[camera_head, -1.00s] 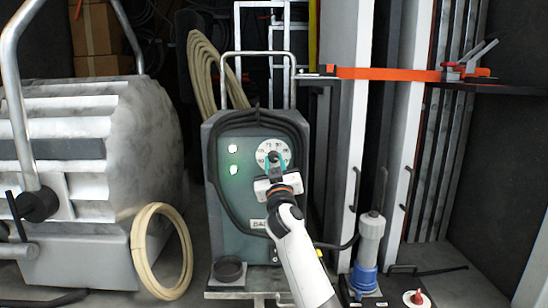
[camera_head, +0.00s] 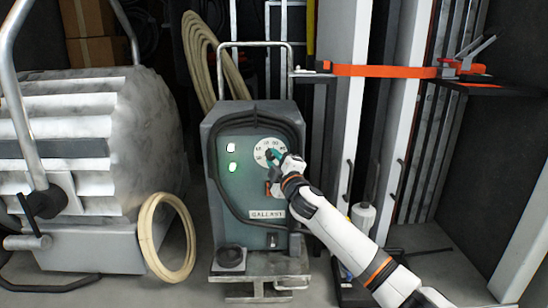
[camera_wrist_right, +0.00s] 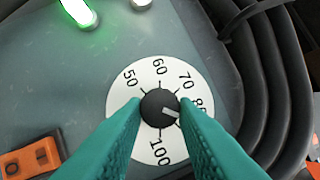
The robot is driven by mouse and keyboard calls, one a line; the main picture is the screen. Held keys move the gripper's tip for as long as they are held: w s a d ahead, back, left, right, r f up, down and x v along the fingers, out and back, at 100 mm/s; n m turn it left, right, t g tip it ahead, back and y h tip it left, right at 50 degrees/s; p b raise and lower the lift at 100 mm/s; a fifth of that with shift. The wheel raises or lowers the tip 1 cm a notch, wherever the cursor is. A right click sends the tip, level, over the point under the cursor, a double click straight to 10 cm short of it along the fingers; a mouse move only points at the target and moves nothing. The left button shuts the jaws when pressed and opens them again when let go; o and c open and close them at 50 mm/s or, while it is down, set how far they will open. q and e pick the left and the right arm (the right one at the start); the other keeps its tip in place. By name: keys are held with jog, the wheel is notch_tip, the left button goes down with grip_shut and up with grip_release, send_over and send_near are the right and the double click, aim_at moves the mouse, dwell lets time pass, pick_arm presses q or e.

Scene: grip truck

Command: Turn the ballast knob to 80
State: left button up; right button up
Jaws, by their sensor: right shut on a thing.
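The ballast (camera_head: 232,190) is a grey-green box with a white dial (camera_head: 262,147) on its front. In the right wrist view the dial (camera_wrist_right: 120,98) shows 50, 60, 70, 80 and 100; the stretch between 80 and 100 is hidden by a finger. The black knob (camera_wrist_right: 158,106) has a pale pointer mark aimed right and slightly down, just below the numeral 80. My right gripper (camera_head: 273,156) is at the dial, its teal fingers (camera_wrist_right: 160,112) shut on the knob from both sides. My left gripper is not in view.
Black cable loops around the panel. A large ribbed lamp (camera_head: 95,130) and a coiled cream hose (camera_head: 146,235) stand left. White-edged panels (camera_head: 345,60) stand right.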

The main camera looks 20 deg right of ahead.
jog(key=shift+n+g, duration=0.9)
jog(key=shift+n, duration=1.2)
jog(key=o, duration=1)
jog(key=shift+r, duration=0.15)
jog(key=shift+s+d+b, duration=0.1)
jog(key=shift+s+b, duration=0.3)
jog(key=shift+s, duration=0.3)
jog(key=s+d+b, duration=0.1)
jog(key=s+b, duration=0.2)
jog(key=s, duration=0.7)
jog(key=shift+s+b, duration=0.3)
jog(key=shift+b, duration=0.1)
jog(key=shift+d, duration=0.1)
